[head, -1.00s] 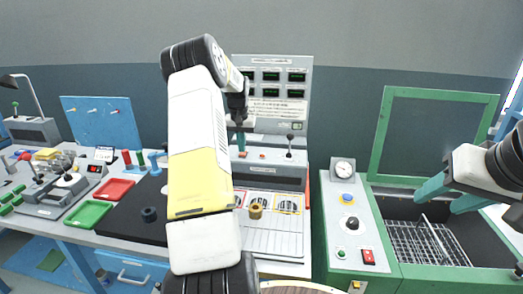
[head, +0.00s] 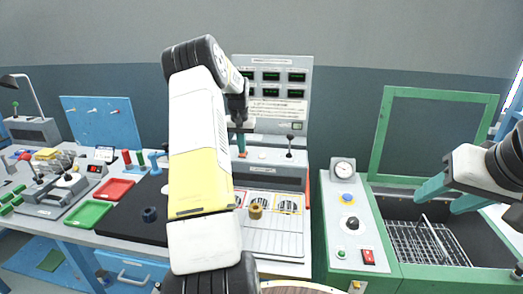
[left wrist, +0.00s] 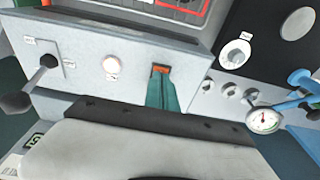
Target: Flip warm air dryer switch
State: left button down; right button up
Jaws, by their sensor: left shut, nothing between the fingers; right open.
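The red-orange switch (left wrist: 160,69) sits on the grey sloped front of the dryer unit (left wrist: 75,65) in the left wrist view. In the head view the unit (head: 275,173) stands on the bench behind my left arm. My left gripper (left wrist: 162,82) is shut and empty, its teal fingertips at the near edge of the switch and covering part of it. I cannot tell whether they touch it. In the head view my left gripper (head: 240,148) points down at the panel. My right gripper (head: 456,196) is open and empty over the sink at the right.
A pale round lamp (left wrist: 111,65) and a black-knobbed lever (left wrist: 48,62) are beside the switch.

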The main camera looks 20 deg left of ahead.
pick_arm(q)
jog(key=shift+r, duration=3.2)
jog(key=s+d+r+m+t, duration=0.2)
jog(key=s+d+r, duration=1.3)
jog(key=d, duration=0.3)
jog(key=s+d+t+h, duration=0.1)
jog(key=s+d, duration=0.2)
jog(key=s, duration=0.3)
jog(key=s+d+f+m, duration=0.1)
jog(key=s+d, duration=0.2)
jog(key=s, duration=0.4)
jog(key=s+d+f+t+h, duration=0.1)
jog(key=s+d, duration=0.2)
jog(key=s, duration=0.4)
jog(key=shift+s+d+t+h, duration=0.2)
jog(key=shift+d+t+h, duration=0.1)
jog(key=shift+d, duration=0.05)
